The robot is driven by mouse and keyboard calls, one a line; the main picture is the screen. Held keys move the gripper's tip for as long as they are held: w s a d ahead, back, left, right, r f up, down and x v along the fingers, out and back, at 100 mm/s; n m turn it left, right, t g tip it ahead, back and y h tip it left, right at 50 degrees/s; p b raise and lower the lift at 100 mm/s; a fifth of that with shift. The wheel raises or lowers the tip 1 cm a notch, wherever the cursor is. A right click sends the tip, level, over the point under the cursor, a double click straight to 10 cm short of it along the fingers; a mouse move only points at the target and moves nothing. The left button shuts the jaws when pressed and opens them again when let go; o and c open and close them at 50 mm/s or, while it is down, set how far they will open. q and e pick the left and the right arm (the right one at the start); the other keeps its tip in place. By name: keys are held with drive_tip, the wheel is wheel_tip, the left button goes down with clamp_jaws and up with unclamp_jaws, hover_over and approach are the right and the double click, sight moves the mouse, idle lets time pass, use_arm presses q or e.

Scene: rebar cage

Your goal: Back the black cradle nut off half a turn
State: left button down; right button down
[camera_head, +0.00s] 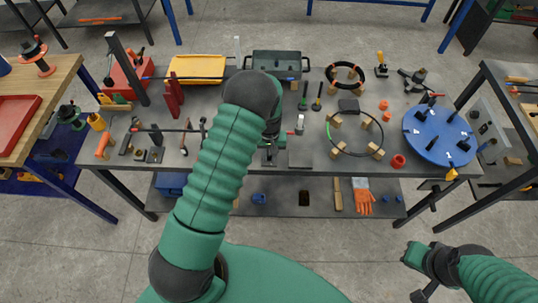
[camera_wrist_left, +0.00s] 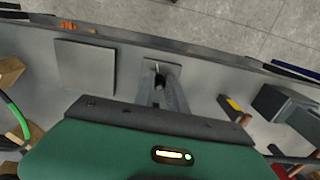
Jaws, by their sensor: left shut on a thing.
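My left gripper (camera_head: 269,154) points down at the front middle of the grey bench, and my own arm hides much of it in the head view. In the left wrist view its fingers (camera_wrist_left: 161,88) are closed around a small dark piece, the black cradle nut (camera_wrist_left: 159,81), of which only a little shows between the fingertips. The nut's thread and the cradle around it are hidden by the fingers and the hand. My right gripper (camera_head: 428,280) is at the lower right, off the bench and away from the nut; its jaw gap is not clear.
A flat grey plate (camera_wrist_left: 85,66) lies beside the fingers. A rod on stands (camera_head: 165,130) is at the left of the bench. A wire ring on wooden blocks (camera_head: 338,149) and a blue round table (camera_head: 440,132) are at the right. The bench's front edge is close to the left gripper.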

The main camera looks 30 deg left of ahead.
sight(270, 156)
use_arm(q)
drive_tip(key=n, duration=0.6)
drive_tip(key=shift+w+r, duration=0.25)
drive_tip(key=shift+w, duration=0.15)
drive_tip(key=n+p, duration=0.1)
drive_tip(key=n, duration=0.5)
drive_tip(key=shift+w, duration=0.1)
drive_tip(key=c, duration=1.5)
unclamp_jaws()
drive_tip(key=shift+o, duration=0.7)
drive_tip(key=shift+f, duration=0.2)
drive_tip(key=shift+s, duration=0.2)
wheel_tip(270, 156, up, 17)
drive_tip(key=shift+b, duration=0.4)
drive_tip(key=shift+f, duration=0.1)
